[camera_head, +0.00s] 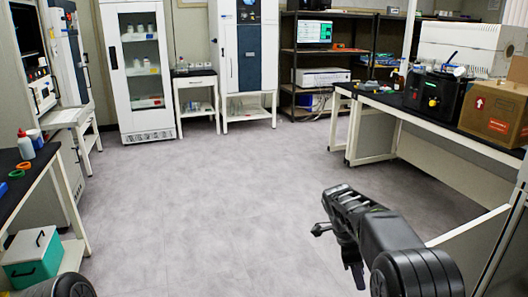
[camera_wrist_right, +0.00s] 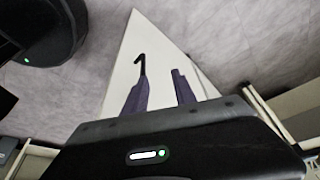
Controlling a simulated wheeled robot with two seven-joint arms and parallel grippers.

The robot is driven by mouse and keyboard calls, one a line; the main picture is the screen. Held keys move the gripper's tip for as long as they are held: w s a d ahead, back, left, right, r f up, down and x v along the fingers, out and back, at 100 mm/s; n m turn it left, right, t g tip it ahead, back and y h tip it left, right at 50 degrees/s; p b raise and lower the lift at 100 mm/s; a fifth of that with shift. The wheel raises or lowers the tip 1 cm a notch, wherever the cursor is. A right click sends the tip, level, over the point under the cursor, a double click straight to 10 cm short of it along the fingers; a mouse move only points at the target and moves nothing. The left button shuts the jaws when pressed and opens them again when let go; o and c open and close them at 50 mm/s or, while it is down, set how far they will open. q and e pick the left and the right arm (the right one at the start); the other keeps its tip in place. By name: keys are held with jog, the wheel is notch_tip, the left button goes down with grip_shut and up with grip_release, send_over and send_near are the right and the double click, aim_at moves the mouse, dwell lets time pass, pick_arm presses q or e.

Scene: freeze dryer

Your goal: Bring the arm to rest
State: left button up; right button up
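My right arm (camera_head: 415,272) reaches in from the lower right of the head view, over the floor. Its gripper (camera_head: 338,255) hangs in front of the right-hand bench, clear of it. In the right wrist view the two fingers of this gripper (camera_wrist_right: 161,78) stand apart with nothing between them, so it is open and empty. A dark rounded part (camera_head: 73,286) at the bottom left edge looks like part of my left arm; the left gripper itself is out of view.
A bench (camera_head: 440,122) at right carries a cardboard box (camera_head: 495,112) and a black device (camera_head: 432,94). A bench (camera_head: 12,190) at left holds a bottle (camera_head: 25,146); a green-and-white box (camera_head: 34,258) sits below. A glass-door cabinet (camera_head: 140,65) stands behind. The grey floor (camera_head: 200,200) between is clear.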

jog(key=w+a+f+n+t+y, duration=0.2)
jog(key=a+f+n+t, duration=0.1)
jog(key=a+f+n, duration=0.55)
jog(key=s+a+f+n+y+p, duration=0.35)
jog(key=s+f+n, duration=0.3)
jog(key=f, duration=0.25)
jog(key=s+a+n+p, duration=0.1)
jog(key=s+a+p, duration=0.1)
jog(key=s, duration=0.7)
jog(key=s+a+f+n+g+y+p, duration=0.1)
jog(key=s+a+p, duration=0.1)
jog(key=s, duration=0.7)
jog(key=s+a+n+y+p, duration=0.1)
jog(key=s+a+n+p, duration=0.1)
jog(key=s, duration=0.7)
jog(key=shift+a+f+p, duration=0.3)
jog(key=shift+a+p, duration=0.3)
jog(key=shift+a, duration=0.65)
jog(key=shift+s+y, duration=0.1)
jog(key=shift+y, duration=0.15)
